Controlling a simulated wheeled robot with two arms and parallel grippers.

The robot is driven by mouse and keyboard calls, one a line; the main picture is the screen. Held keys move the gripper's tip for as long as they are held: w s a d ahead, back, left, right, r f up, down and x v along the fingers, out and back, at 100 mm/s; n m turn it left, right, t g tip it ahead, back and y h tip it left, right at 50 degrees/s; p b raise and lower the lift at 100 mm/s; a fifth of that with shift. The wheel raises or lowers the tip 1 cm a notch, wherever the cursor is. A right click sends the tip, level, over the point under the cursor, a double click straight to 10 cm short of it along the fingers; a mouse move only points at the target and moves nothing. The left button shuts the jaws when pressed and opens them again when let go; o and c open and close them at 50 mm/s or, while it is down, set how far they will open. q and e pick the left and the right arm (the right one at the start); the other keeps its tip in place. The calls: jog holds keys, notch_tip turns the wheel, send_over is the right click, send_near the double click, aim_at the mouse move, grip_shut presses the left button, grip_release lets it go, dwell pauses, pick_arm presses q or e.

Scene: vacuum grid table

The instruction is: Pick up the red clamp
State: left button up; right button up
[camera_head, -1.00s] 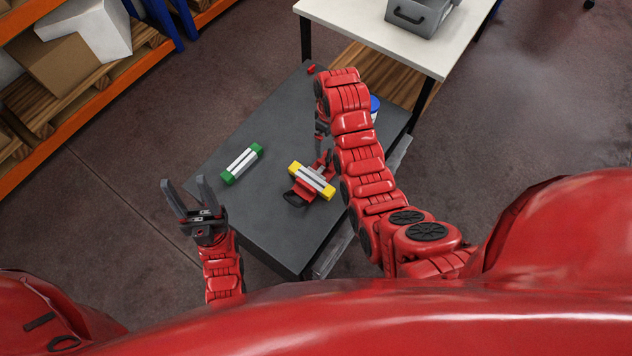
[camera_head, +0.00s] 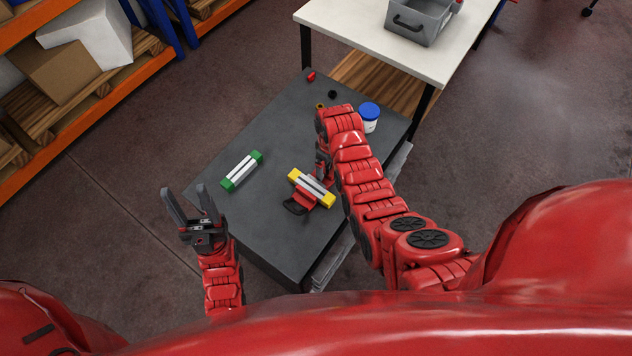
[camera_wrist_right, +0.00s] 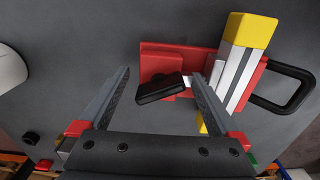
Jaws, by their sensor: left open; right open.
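The red clamp (camera_head: 306,199) lies on the dark grey table top, with its black loop handle (camera_head: 294,207) toward the front. A bar with yellow ends (camera_head: 328,201) lies across the clamp. In the right wrist view the clamp's red body (camera_wrist_right: 178,58) and black lever (camera_wrist_right: 160,90) show close ahead, with the yellow-ended bar (camera_wrist_right: 254,30) over its middle. My right gripper (camera_wrist_right: 160,80) is open, its fingers on either side of the lever; contact cannot be told. My arm mostly hides this gripper in the head view. My left gripper (camera_head: 188,204) is open and empty, left of the table.
A green-ended bar (camera_head: 241,171) lies on the dark table (camera_head: 262,215) to the left. A blue-lidded white tub (camera_head: 369,117), a small black piece (camera_head: 332,94) and a small red piece (camera_head: 311,76) are farther back. A white table (camera_head: 370,32) holding a grey bin (camera_head: 420,22) stands behind.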

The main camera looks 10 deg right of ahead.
grip_shut()
dwell(0.5)
jog(key=shift+w+r, duration=0.15)
jog(key=shift+r, duration=0.05)
